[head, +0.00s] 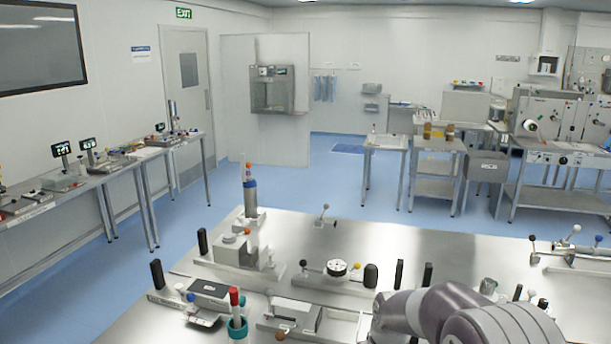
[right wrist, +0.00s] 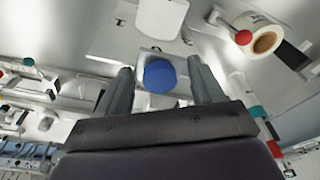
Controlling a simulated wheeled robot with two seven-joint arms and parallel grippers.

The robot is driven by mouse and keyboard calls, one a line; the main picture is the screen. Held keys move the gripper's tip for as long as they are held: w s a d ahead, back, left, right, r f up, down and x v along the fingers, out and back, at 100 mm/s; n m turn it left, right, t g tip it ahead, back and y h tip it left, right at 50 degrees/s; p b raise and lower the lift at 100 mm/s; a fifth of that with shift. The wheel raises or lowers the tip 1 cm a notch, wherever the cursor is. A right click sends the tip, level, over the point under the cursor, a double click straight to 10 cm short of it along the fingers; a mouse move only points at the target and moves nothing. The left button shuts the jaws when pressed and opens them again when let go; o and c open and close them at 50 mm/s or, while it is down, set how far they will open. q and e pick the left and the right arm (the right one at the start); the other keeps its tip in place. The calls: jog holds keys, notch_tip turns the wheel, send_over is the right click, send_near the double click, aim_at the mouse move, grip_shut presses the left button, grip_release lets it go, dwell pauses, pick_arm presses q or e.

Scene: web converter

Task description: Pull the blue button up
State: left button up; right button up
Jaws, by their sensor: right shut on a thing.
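The blue button (right wrist: 160,76) is a round, dark blue cap on a pale block, seen in the right wrist view. My right gripper (right wrist: 161,80) has one grey finger on each side of the button and is shut on it. The lower part of the button and its stem are hidden from this angle. In the head view my right arm covers the lower right of the bench, and I cannot pick out the button there. My left gripper shows in neither view.
In the right wrist view a tape roll (right wrist: 266,42) and a red knob (right wrist: 243,37) lie to the right. The bench's back middle is mostly clear.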

jog(key=shift+r+p, duration=0.45)
jog(key=shift+r, duration=0.25)
jog(key=o, duration=1.2)
jog(key=shift+c, duration=0.2)
notch_tip(320, 180, up, 6)
jog(key=p, duration=0.5)
jog(key=shift+f, duration=0.1)
